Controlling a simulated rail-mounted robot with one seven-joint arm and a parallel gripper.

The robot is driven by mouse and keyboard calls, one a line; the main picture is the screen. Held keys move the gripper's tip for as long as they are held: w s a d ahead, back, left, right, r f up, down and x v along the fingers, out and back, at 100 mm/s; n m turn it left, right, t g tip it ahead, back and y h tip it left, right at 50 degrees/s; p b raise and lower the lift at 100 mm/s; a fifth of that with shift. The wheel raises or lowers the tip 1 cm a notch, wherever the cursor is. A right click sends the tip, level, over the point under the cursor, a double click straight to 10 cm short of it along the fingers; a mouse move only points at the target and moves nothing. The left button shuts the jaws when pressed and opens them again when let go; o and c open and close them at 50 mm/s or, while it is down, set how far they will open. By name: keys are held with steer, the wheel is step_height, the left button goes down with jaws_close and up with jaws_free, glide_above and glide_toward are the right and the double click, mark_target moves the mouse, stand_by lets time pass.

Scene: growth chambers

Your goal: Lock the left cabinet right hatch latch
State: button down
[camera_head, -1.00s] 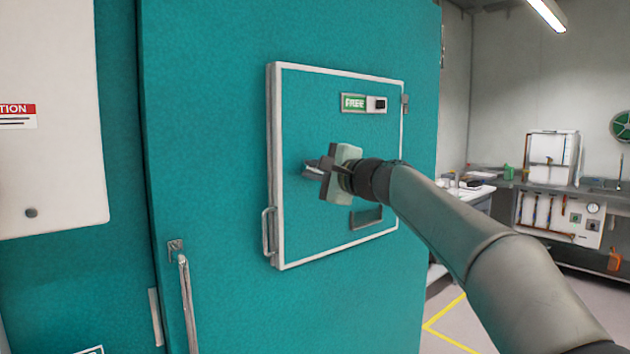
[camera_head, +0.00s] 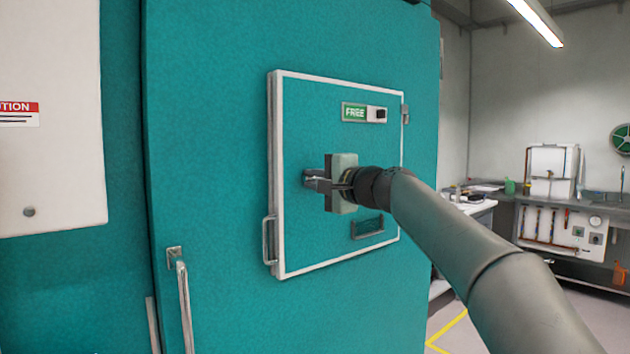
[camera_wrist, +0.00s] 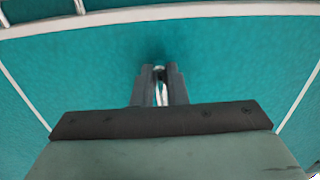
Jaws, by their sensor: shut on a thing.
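The hatch (camera_head: 335,125) is a teal square panel with a white frame, set in the teal cabinet door. It looks closed. Near its top right is a green FREE sign (camera_head: 355,112) with a small dark knob (camera_head: 377,114) beside it. My gripper (camera_head: 316,181) is at the middle of the hatch, below the sign. Its fingers are shut on a small pale metal piece, which looks like the latch (camera_wrist: 160,92) and shows between the fingertips in the wrist view. The fingers hide most of it.
A metal handle (camera_head: 269,240) is on the hatch's lower left edge, and a dark recessed plate (camera_head: 367,227) is below my gripper. A long door handle (camera_head: 184,300) stands at lower left. A lab bench (camera_head: 510,200) is at the right.

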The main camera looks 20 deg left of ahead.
steer(key=c, duration=1.4)
jaws_free()
steer(key=shift+c, duration=0.2)
steer(key=b+v, duration=0.6)
steer(key=v, duration=1.1)
steer(key=shift+d, duration=0.2)
steer(key=shift+s+f, duration=0.1)
